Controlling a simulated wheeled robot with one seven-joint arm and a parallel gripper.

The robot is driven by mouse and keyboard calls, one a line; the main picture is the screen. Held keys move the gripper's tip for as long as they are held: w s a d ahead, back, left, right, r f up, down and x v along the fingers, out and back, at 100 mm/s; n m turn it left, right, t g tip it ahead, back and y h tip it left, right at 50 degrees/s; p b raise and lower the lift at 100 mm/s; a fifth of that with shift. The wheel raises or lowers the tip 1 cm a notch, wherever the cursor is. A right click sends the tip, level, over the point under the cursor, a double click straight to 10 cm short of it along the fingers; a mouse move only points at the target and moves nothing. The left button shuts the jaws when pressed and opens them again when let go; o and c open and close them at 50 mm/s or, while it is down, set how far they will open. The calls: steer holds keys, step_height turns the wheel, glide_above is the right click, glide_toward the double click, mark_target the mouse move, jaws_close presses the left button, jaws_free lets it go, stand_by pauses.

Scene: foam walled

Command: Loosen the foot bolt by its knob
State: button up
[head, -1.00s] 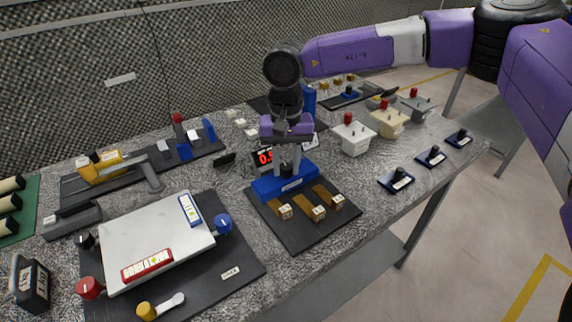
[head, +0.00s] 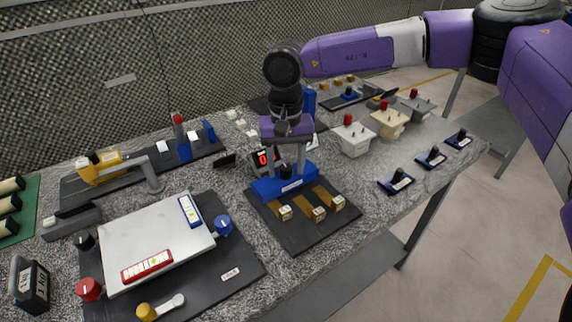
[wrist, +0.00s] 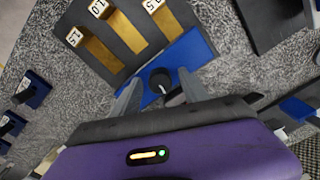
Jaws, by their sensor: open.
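A black knob (wrist: 160,78) stands on the blue base (wrist: 178,62) of a fixture in the middle of the bench. In the head view the knob (head: 286,171) shows under my gripper (head: 287,158), above the blue base (head: 289,186). My gripper points down and is open. In the wrist view its two grey fingers (wrist: 160,92) lie to either side of the knob, with visible gaps. I cannot tell how far the fingertips reach down beside it. The bolt itself is hidden below the knob.
Brass strips with labelled blocks (head: 319,214) lie in front of the blue base on a black plate (head: 300,238). A red-digit display (head: 262,158) stands close behind, partly covered by a finger. A levelling plate (head: 150,240) is at left. Switch boxes (head: 352,139) stand at right.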

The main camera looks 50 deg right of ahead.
mark_target(286, 167)
step_height(286, 167, up, 8)
steer(key=shift+f, duration=0.1)
stand_by(0.4)
stand_by(0.5)
